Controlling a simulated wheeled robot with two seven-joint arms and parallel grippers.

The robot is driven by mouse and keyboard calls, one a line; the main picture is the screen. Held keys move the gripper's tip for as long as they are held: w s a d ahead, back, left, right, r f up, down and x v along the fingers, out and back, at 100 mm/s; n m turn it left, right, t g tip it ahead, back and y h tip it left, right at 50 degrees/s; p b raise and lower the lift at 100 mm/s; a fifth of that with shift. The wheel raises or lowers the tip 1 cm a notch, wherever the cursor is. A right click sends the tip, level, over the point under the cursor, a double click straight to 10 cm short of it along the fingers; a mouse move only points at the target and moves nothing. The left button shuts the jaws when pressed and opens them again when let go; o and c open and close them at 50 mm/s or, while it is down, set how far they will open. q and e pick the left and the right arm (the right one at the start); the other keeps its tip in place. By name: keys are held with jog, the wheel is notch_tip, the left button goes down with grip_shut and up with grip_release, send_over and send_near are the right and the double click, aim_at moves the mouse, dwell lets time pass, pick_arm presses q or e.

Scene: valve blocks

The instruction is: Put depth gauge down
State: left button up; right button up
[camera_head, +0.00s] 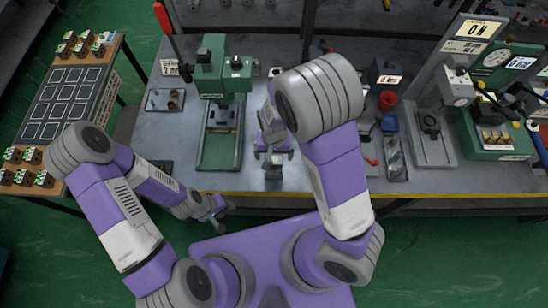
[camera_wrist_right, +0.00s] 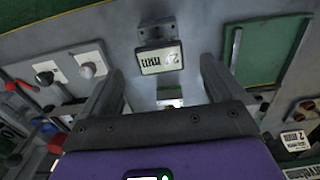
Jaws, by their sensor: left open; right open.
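My right gripper (camera_head: 273,150) is open over the middle of the bench, close to the front edge. Its two fingers (camera_wrist_right: 160,72) stand apart in the right wrist view. A small dark block with a white "2 mm" label (camera_head: 273,170) stands on the bench just in front of that gripper; it also shows in the right wrist view (camera_wrist_right: 160,58), near the fingertips, with no finger closed on it. I cannot tell for sure whether this is the depth gauge. My left gripper (camera_head: 215,211) is open and empty in front of the bench edge.
A green press (camera_head: 221,150) with a red lever stands left of my right gripper. A grey tray (camera_head: 396,160) lies to the right, near a red and a blue part. A grey stand and a green gauge station (camera_head: 490,135) are further right. A side table (camera_head: 66,100) is at far left.

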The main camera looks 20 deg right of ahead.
aim_at(274, 161)
pick_arm(q)
jog(key=shift+r+p, duration=0.5)
jog(key=shift+r, duration=0.2)
pick_arm(e)
notch_tip(274, 161, up, 6)
